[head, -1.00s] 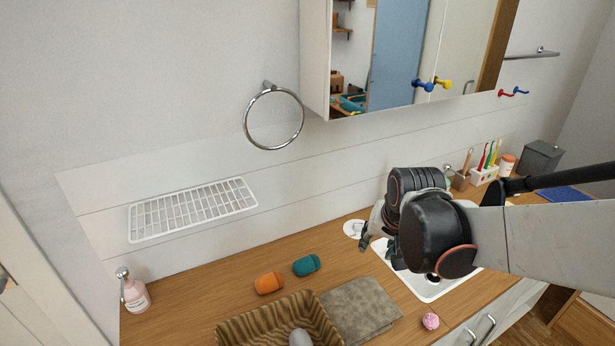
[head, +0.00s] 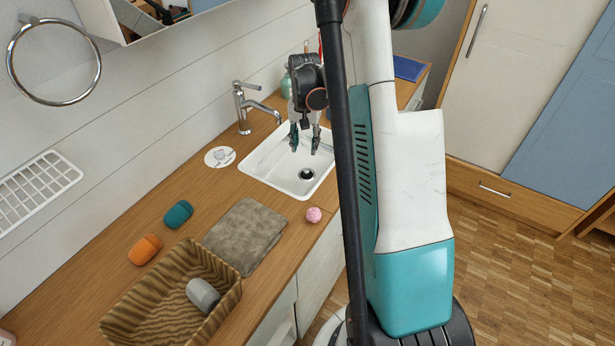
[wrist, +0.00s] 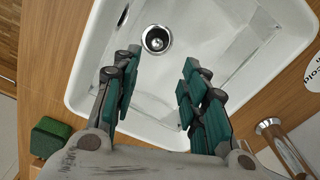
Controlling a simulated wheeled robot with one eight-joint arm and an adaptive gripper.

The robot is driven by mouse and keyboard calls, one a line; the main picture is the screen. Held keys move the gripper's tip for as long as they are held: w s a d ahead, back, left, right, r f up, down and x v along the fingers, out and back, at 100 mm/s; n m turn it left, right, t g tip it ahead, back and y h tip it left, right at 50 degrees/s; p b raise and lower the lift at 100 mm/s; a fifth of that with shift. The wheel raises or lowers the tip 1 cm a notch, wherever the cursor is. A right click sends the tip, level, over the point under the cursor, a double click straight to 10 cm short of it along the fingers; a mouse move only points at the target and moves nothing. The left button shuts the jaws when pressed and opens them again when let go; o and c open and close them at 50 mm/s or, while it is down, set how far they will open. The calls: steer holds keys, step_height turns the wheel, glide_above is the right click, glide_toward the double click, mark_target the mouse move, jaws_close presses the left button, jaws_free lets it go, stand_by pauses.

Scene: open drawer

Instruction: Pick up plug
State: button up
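The plug (head: 306,174) appears as a small round piece with a dark ring, at the drain in the floor of the white sink (head: 262,158). In the wrist view the plug (wrist: 156,38) shows a shiny metal centre, near the top middle. I cannot tell whether it sits loose in the drain. My gripper (head: 304,143) hangs over the sink, pointing down, with its fingers apart. In the wrist view my gripper (wrist: 158,78) is open and empty, and the plug lies beyond its fingertips, apart from them.
A tap (head: 246,105) stands behind the sink. A pink ball (head: 314,214) lies by the counter's front edge. A grey-brown towel (head: 245,236), a woven basket (head: 134,314), a teal item (head: 178,213) and an orange item (head: 145,249) are to the left. A green block (wrist: 50,136) shows beside the sink.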

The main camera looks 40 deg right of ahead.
steer(key=b, duration=0.3)
glide_toward(306, 173)
step_height(306, 173, down, 5)
steer(key=shift+d+f, duration=0.1)
step_height(306, 173, down, 5)
steer(key=b, duration=0.2)
steer(key=shift+s+b, duration=0.15)
steer(key=shift+b, duration=0.15)
jaws_close()
